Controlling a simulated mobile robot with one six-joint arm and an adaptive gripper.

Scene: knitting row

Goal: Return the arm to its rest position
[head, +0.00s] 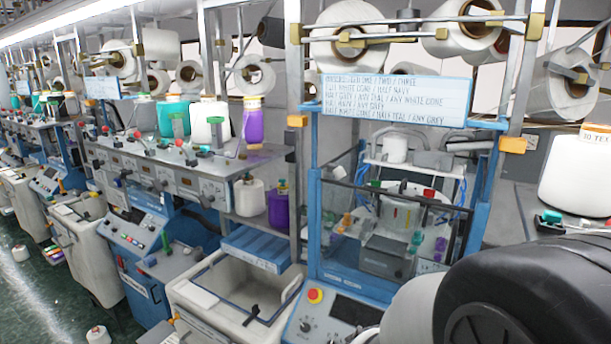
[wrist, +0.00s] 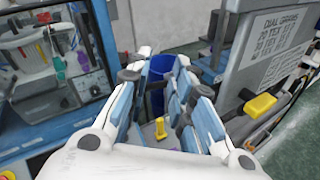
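My gripper (wrist: 160,82) shows in the wrist view with its two fingers spread apart and nothing between the tips. Behind the gap stand a blue bin (wrist: 160,70) and a small yellow piece (wrist: 160,128), both beyond the fingers. In the head view my dark and grey arm links fill the lower right corner, and the gripper itself is out of that picture.
A blue-framed knitting machine (head: 393,290) with a written sign (head: 395,100) stands close in front. White and purple cones (head: 253,122) stand on shelves at left. A grey cabinet with a label (wrist: 275,45) and yellow knob (wrist: 260,105) is right of the gripper. Green floor (wrist: 297,145) lies beyond.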

